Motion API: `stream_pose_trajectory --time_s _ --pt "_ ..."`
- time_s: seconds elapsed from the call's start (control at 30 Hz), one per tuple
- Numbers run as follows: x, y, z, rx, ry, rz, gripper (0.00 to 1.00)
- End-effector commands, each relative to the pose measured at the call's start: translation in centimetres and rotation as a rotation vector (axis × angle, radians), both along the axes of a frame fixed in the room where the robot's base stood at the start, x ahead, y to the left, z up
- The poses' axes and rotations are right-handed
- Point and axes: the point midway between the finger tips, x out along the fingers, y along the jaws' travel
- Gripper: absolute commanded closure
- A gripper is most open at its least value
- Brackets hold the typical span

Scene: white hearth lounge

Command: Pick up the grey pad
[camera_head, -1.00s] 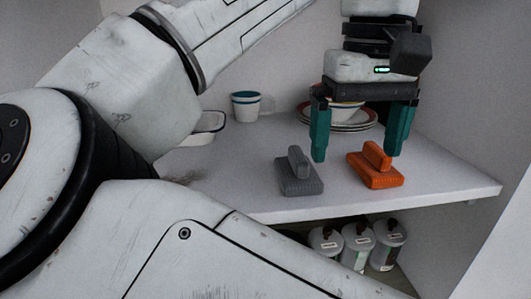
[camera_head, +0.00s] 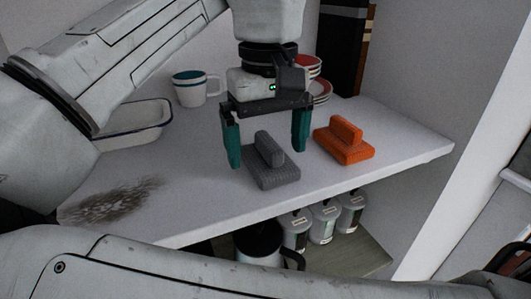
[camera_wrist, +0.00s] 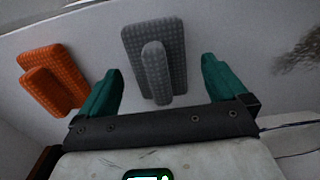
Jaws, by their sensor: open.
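The grey pad (camera_head: 272,172) lies on the white shelf, a flat ribbed block with a raised grip bar along its top. In the wrist view the grey pad (camera_wrist: 166,48) lies ahead of the fingers, its bar between their lines. My gripper (camera_head: 268,152) is open and empty, its teal fingers pointing down just above and behind the pad, one to each side. In the wrist view my gripper (camera_wrist: 160,80) shows both fingers apart with nothing between them. I cannot tell whether they touch the pad.
An orange pad (camera_head: 343,147) of the same shape lies close to the right finger. A brown smudge (camera_head: 115,200) marks the shelf at left. A white tray (camera_head: 135,128), a cup (camera_head: 190,88) and stacked dishes (camera_head: 320,88) stand behind. Canisters (camera_head: 322,225) stand on the lower shelf.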

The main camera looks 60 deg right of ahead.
Motion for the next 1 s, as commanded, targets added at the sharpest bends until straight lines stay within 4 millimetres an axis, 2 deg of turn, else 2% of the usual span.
stream_pose_trajectory --time_s 0.13,0.37,0.9,1.0 --pt "0.00 0.00 -0.95 -0.001 0.000 0.001 0.01" --pt "0.00 -0.02 -1.02 -0.001 -0.001 0.000 0.03" --pt "0.00 -0.02 -0.98 -0.001 -0.001 0.000 0.55" --pt "0.00 -0.02 -0.98 -0.001 -0.001 0.000 0.62"
